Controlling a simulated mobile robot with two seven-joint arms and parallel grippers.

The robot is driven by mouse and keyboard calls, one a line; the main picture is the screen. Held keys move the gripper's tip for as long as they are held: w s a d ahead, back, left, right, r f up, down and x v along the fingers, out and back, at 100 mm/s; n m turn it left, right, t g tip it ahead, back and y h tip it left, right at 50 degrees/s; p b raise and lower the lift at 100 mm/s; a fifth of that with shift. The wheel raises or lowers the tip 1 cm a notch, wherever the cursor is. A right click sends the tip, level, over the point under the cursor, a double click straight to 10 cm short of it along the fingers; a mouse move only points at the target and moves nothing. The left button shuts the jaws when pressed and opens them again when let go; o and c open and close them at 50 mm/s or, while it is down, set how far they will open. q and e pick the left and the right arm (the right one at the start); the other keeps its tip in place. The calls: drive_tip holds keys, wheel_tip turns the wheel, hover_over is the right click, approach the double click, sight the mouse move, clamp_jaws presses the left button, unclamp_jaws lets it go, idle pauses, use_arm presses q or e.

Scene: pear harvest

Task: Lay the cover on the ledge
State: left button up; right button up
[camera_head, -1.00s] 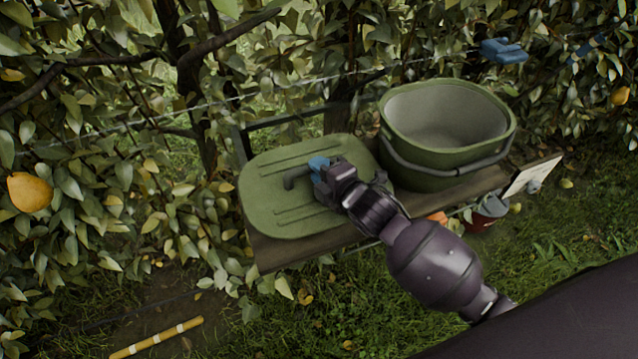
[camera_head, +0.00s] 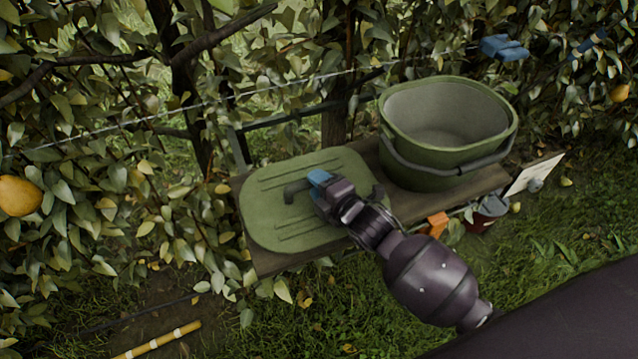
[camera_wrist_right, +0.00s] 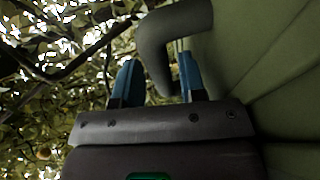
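The green oval cover (camera_head: 265,225), with moulded ridges and a dark handle (camera_head: 297,189), lies flat on the wooden ledge (camera_head: 262,262), left of the green bucket. My right gripper (camera_head: 318,184) is over the handle, with its blue fingertips close to it. In the right wrist view the gripper's two blue fingers (camera_wrist_right: 160,82) stand apart, and the bent grey handle (camera_wrist_right: 158,42) shows between and beyond them. The cover's green surface (camera_wrist_right: 270,60) fills the right side there. I cannot tell whether a finger touches the handle. My left gripper is not in view.
An open green bucket (camera_head: 398,160) stands on the ledge's right part, close to the cover. Leafy branches with pears (camera_head: 20,196) hang behind and left. A yellow striped pole (camera_head: 160,341) lies on the ground.

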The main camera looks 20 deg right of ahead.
drive_tip(key=shift+o, duration=0.6)
drive_tip(key=shift+r, duration=0.2)
drive_tip(key=p+v, duration=0.1)
drive_tip(key=v, duration=1.1)
drive_tip(key=shift+p, duration=0.4)
drive_tip(key=shift+s+d+f+m, duration=0.15)
drive_tip(key=shift+s+f+m, duration=0.15)
drive_tip(key=shift+m, duration=0.2)
drive_tip(key=s+d+f+m+g+h, duration=0.2)
drive_tip(key=s+d+f+m, duration=0.1)
drive_tip(key=s+f+m, duration=0.2)
drive_tip(key=s+d+f+m+g+h, duration=0.2)
drive_tip(key=s+f+m, duration=0.3)
drive_tip(key=s+m, duration=0.5)
drive_tip(key=d+m, duration=0.1)
drive_tip(key=m, duration=0.2)
drive_tip(key=shift+d+f+m+h, duration=0.2)
drive_tip(key=shift+f+m+h, duration=0.1)
drive_tip(key=shift+m, duration=0.1)
